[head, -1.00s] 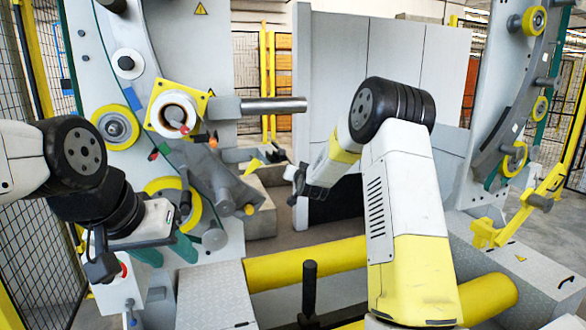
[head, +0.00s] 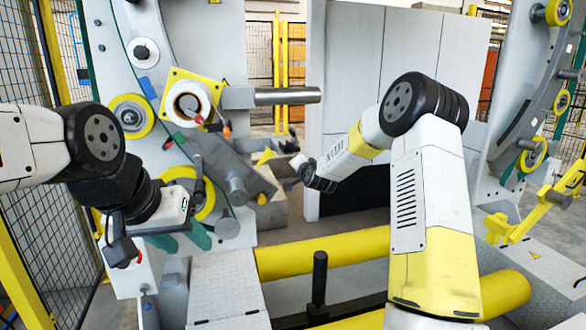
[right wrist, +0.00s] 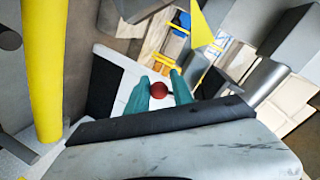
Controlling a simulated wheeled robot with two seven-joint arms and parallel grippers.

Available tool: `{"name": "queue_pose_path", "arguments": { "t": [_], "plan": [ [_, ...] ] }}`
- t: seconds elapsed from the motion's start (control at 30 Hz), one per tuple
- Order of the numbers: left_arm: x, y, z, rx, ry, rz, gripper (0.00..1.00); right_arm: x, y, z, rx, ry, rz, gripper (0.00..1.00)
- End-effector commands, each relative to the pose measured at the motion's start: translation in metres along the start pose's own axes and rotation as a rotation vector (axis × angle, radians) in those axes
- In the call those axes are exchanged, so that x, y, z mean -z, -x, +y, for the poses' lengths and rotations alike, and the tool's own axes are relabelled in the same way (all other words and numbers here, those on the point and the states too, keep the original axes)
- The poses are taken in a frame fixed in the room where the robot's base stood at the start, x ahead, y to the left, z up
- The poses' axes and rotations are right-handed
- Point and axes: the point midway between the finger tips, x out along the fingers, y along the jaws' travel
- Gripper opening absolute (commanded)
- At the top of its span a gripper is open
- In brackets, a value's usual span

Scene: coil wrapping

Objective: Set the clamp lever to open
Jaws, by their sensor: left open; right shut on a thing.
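A red ball knob (right wrist: 158,90) on a short dark stem sits between the teal fingertips of my right gripper (right wrist: 160,94) in the right wrist view. The gripper is shut on it. I take it for the clamp lever's knob, but most of the lever is hidden, so I cannot tell its setting. In the head view my right gripper (head: 312,178) is right of the grey angled arm, and the knob cannot be made out there. My left gripper (head: 118,243) hangs at the left, open and empty, in front of the machine.
A yellow square plate (head: 171,84) with a white core (head: 183,100) and a steel shaft (head: 285,96) is on the left machine frame. Yellow rollers (head: 320,257) lie below. A black upright post (head: 320,278) stands in front. Grey panels (head: 355,50) are behind.

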Motion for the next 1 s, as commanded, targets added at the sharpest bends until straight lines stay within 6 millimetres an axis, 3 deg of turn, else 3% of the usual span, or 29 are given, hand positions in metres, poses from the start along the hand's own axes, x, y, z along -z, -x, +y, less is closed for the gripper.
{"name": "queue_pose_path", "arguments": {
  "t": [0.03,0.33,0.37,0.47,0.8,1.0],
  "plan": [
    [0.0,0.0,0.0,0.0,0.0,0.0,0.47,0.009,0.0,-0.009,0.017,-0.003,0.02,0.0],
    [0.0,0.0,0.0,0.0,0.0,0.0,0.47,0.009,0.0,-0.009,0.016,-0.004,0.02,0.0],
    [0.0,0.0,0.0,0.0,0.0,0.0,0.47,0.009,0.0,-0.009,0.016,-0.004,0.02,0.32],
    [0.0,0.0,0.0,0.0,0.0,0.0,0.47,0.008,0.0,-0.008,0.014,-0.003,0.018,0.52],
    [0.0,0.0,0.0,0.0,0.0,0.0,0.47,0.005,0.002,-0.004,0.007,-0.003,0.01,0.52],
    [0.0,0.0,0.0,0.0,0.0,0.0,0.47,0.005,0.029,-0.004,0.007,-0.001,0.011,0.52]
  ]
}}
